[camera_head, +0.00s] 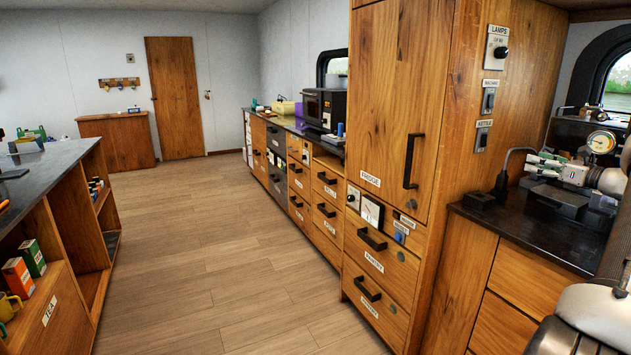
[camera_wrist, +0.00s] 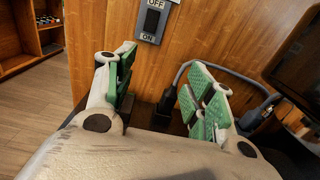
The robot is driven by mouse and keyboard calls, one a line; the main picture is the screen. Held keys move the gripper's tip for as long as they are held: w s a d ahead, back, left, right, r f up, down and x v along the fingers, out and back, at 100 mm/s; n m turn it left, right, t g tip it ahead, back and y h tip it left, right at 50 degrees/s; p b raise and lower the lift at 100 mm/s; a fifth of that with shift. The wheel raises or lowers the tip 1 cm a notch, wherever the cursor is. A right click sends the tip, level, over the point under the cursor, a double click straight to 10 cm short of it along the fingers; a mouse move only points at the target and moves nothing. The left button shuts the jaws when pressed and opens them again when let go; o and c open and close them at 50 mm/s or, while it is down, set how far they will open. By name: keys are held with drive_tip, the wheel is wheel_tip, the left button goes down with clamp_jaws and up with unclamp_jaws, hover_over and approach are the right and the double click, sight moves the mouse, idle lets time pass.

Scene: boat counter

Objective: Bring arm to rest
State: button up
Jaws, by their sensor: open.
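My gripper (camera_head: 537,165) is at the right of the head view, above the dark counter (camera_head: 545,235) beside the tall wooden cabinet. Its green-padded fingers also show in the wrist view (camera_wrist: 160,78), spread apart with nothing held between them. My arm comes in from the lower right edge of the head view. The wooden panel with a switch (camera_wrist: 151,20) marked OFF and ON lies beyond the fingers in the wrist view.
A black plug with a grey cable (camera_head: 502,180) stands on the counter close to the gripper. The tall cabinet (camera_head: 400,90) rises to the left. The wooden floor (camera_head: 210,250) in the aisle is clear.

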drive_tip(key=s+a+r+n+g, duration=0.2)
drive_tip(key=s+a+n+g, duration=0.15)
drive_tip(key=a, duration=0.75)
drive_tip(key=s+a+r+n+g, duration=0.25)
drive_tip(key=s+a+n, duration=0.2)
drive_tip(key=a, duration=0.55)
drive_tip(key=s+a+r+n+g, duration=0.25)
drive_tip(key=a+n+g, duration=0.2)
drive_tip(key=a, duration=0.65)
drive_tip(key=s+a+f+n+g+h, duration=0.1)
drive_tip(key=s+a+n, duration=0.3)
drive_tip(key=s, duration=0.4)
drive_tip(key=s+a+n+g+h, duration=0.1)
drive_tip(key=s+a+n, duration=0.3)
drive_tip(key=s, duration=0.3)
drive_tip(key=s+f+n+h, duration=0.2)
drive_tip(key=s+n, duration=0.3)
drive_tip(key=s, duration=0.3)
drive_tip(key=s+d+f+n+h, duration=0.1)
drive_tip(key=s+f+n+h, duration=0.1)
drive_tip(key=s+n, duration=0.4)
drive_tip(key=shift+s+d+f+h, duration=0.15)
drive_tip(key=shift+s+f+h, duration=0.2)
drive_tip(key=shift+s, duration=0.7)
drive_tip(key=shift+o, duration=0.2)
drive_tip(key=shift+d, duration=0.1)
